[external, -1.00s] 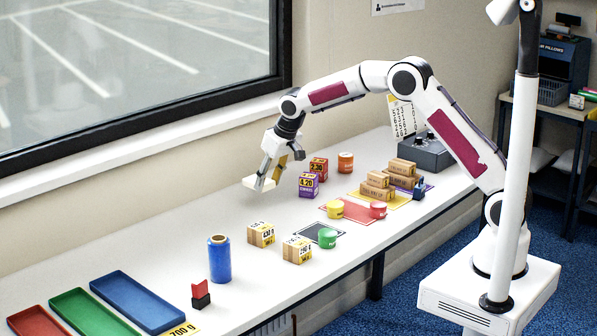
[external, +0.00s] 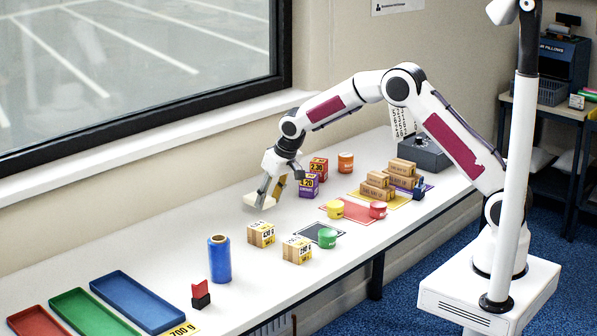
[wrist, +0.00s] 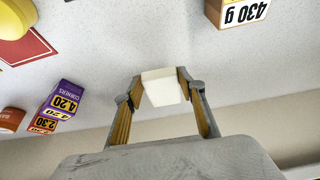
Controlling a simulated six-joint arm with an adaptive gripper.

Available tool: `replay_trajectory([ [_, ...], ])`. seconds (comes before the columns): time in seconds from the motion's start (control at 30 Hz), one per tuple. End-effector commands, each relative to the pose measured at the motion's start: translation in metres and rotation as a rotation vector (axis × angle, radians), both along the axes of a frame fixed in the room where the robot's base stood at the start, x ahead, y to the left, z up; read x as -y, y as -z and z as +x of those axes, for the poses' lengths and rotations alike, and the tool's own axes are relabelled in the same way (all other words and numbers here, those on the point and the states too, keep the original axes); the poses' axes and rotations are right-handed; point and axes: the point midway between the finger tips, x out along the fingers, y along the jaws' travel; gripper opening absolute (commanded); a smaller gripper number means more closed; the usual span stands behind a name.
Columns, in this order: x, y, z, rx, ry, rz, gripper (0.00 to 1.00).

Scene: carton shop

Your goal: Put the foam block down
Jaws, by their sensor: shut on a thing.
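The foam block (wrist: 162,88) is a small off-white block. In the wrist view it sits between the two fingertips of my gripper (wrist: 160,80), which is shut on it. In the external view my gripper (external: 268,198) points down at the back half of the white table, left of a purple box. The foam block (external: 258,201) shows low at the fingertips, at or very near the table top. I cannot tell whether it touches the table.
The purple box (external: 309,186) and a red box (external: 319,167) stand just right of my gripper. Two cartons (external: 261,234) (external: 297,249) stand in front, with a blue roll (external: 219,259) at front left. The table left of my gripper is clear.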

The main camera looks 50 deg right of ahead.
Motion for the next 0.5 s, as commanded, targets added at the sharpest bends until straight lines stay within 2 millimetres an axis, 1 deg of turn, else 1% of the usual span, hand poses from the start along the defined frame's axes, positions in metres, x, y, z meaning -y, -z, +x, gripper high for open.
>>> replay_trajectory([
  [0.1,0.0,0.015,-0.001,-0.004,-0.001,-0.001,0.31],
  [0.3,0.0,0.037,-0.001,-0.002,-0.001,-0.001,0.31],
  [0.4,0.0,0.042,-0.001,-0.002,0.0,-0.001,0.31],
  [0.5,0.0,0.042,0.0,-0.001,0.0,-0.001,0.31],
])
